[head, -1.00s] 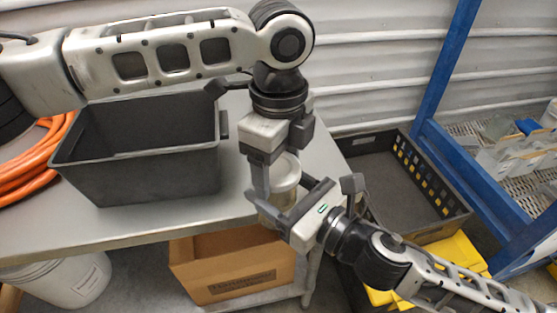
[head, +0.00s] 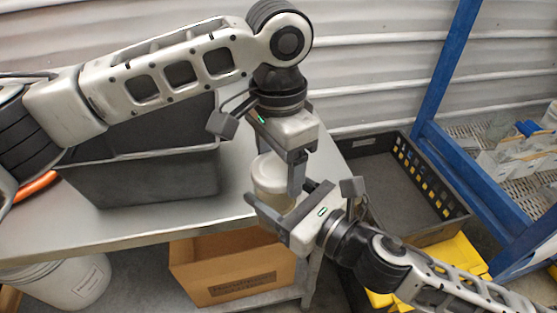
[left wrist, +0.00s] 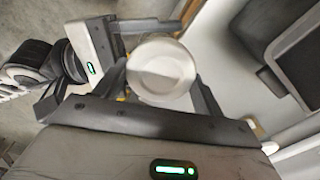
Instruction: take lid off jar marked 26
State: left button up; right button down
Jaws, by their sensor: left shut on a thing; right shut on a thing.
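A jar (head: 277,203) with a round pale lid (head: 270,172) is held over the right end of the metal table. In the left wrist view the lid (left wrist: 162,70) faces the camera, between the fingers of my left gripper (left wrist: 160,85). My left gripper (head: 276,180) comes from above and is shut on the lid; one finger shows at its right side. My right gripper (head: 283,196) comes from the lower right and is shut on the jar's body below the lid. It also shows in the left wrist view (left wrist: 148,38). No number is readable, and I cannot tell whether the lid is apart from the jar.
A dark grey bin (head: 150,178) stands on the metal table (head: 110,225), left of the jar. A cardboard box (head: 232,272) and a white bucket (head: 75,285) are below. A black crate (head: 385,185) and a blue rack (head: 440,95) stand at the right.

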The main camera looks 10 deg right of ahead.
pick_arm(q)
jog(key=shift+w+r, duration=0.1)
jog(key=shift+r, duration=0.1)
pick_arm(e)
jog(key=shift+s+a+r, duration=0.15)
pick_arm(q)
jog(key=shift+r, duration=0.9)
